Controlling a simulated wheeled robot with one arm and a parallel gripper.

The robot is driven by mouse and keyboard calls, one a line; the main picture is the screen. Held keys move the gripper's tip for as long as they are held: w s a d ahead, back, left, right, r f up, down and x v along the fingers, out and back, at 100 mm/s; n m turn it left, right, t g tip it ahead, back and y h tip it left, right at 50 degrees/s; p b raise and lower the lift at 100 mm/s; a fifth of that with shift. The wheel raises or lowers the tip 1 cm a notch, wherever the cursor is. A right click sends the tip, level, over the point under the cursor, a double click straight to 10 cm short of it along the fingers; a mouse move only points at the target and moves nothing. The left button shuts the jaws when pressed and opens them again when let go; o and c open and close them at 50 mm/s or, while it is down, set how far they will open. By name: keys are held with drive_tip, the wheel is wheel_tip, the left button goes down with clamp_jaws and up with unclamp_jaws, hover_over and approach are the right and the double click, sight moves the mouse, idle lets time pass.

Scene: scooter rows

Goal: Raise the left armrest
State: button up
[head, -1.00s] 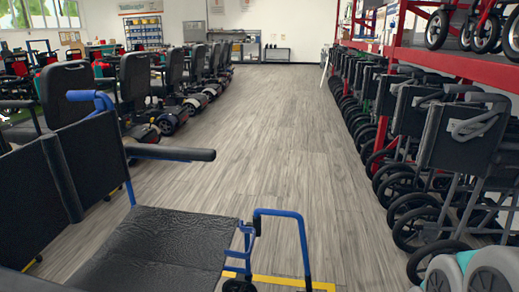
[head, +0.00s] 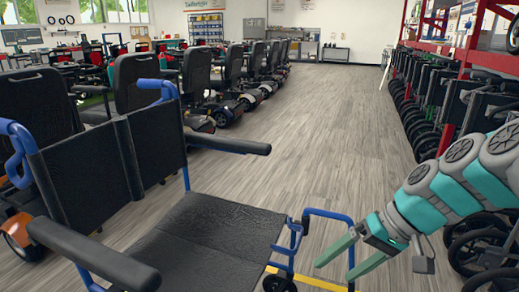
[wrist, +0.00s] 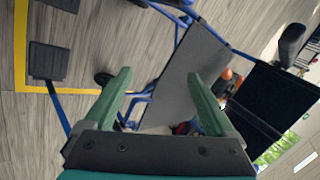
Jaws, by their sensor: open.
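A wheelchair with a blue frame and black seat (head: 205,240) stands at the lower left in the head view, facing right. Its far armrest (head: 228,143), on the chair's own left side, has a black pad lying level beside the backrest (head: 150,140). The near armrest (head: 92,255) is also level. My gripper (head: 335,270) is open and empty, by the blue footrest frame at the chair's front, apart from both armrests. In the wrist view my open gripper (wrist: 158,76) has the chair's seat (wrist: 195,65) beyond it; I cannot make out the left armrest there for sure.
A row of scooters (head: 200,75) stands behind the chair on the left. Folded wheelchairs (head: 470,110) line a red rack on the right, close to my arm. The wooden floor aisle (head: 320,120) between them is clear. Yellow floor tape (head: 310,280) runs by the footrests.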

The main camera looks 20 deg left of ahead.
drive_tip(key=w+a+r+n+y, duration=0.2)
drive_tip(key=w+a+y, duration=0.15)
drive_tip(key=w, duration=0.65)
drive_tip(key=w+a+r+n+y, duration=0.3)
drive_tip(key=w+a, duration=0.1)
drive_tip(key=w, duration=0.6)
drive_tip(key=w+a+r+n+y, duration=0.2)
drive_tip(key=w+a+y, duration=0.15)
drive_tip(key=w, duration=0.65)
drive_tip(key=w+a+f+n+t+y+b, duration=0.1)
drive_tip(key=w+f+n, duration=0.2)
drive_tip(key=w+n, duration=0.3)
drive_tip(key=shift+w+f, duration=0.3)
drive_tip(key=shift+w, duration=0.1)
